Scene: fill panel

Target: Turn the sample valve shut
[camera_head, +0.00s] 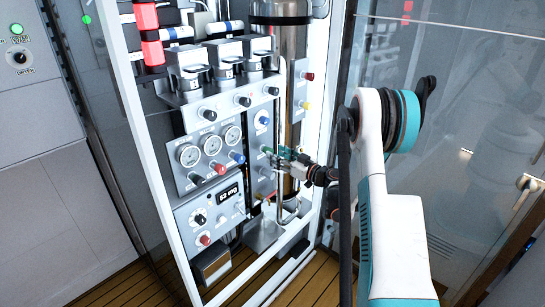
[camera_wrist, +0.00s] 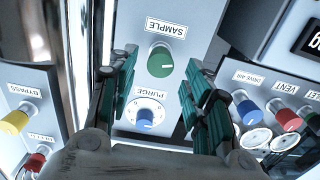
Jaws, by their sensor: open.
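The sample valve is a green knob (camera_wrist: 160,62) under an upside-down SAMPLE label (camera_wrist: 166,29) in the wrist view. My gripper (camera_wrist: 158,75) is open, with one green-padded finger on each side of the knob's line. I cannot tell whether either finger touches the knob; gaps show on both sides of it. In the head view my gripper (camera_head: 278,153) reaches in from the right, close to the narrow panel column, and mostly hides the knob there.
A PURGE dial (camera_wrist: 146,115) sits beside the sample knob, between the fingers. The yellow bypass knob (camera_wrist: 17,121) and blue drive air knob (camera_wrist: 249,112) lie to either side. Gauges (camera_head: 211,145) are left of my gripper; a white frame post (camera_head: 327,80) stands right.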

